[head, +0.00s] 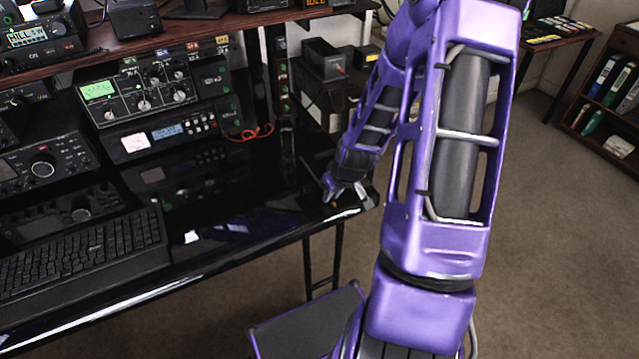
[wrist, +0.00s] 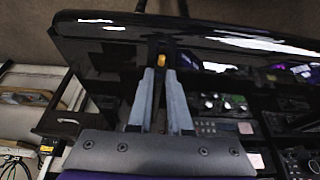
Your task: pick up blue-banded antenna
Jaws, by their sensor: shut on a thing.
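My gripper (head: 345,194) is low over the right end of the black desk in the head view. In the wrist view, my gripper's two grey fingers (wrist: 160,73) are close together. A small slim thing with a yellow-orange end (wrist: 161,60) shows at the fingertips, and my gripper is shut on it. Its lower part is dark and hard to make out against the desk. I see no blue band in either view, so I cannot tell whether this is the blue-banded antenna.
The glossy black desk (head: 235,222) has free room left of my gripper. A keyboard (head: 85,255) lies at the front left. Radio sets (head: 140,97) stand behind, with a red cable (head: 250,133) beside them. A dark box (head: 322,60) stands behind my arm.

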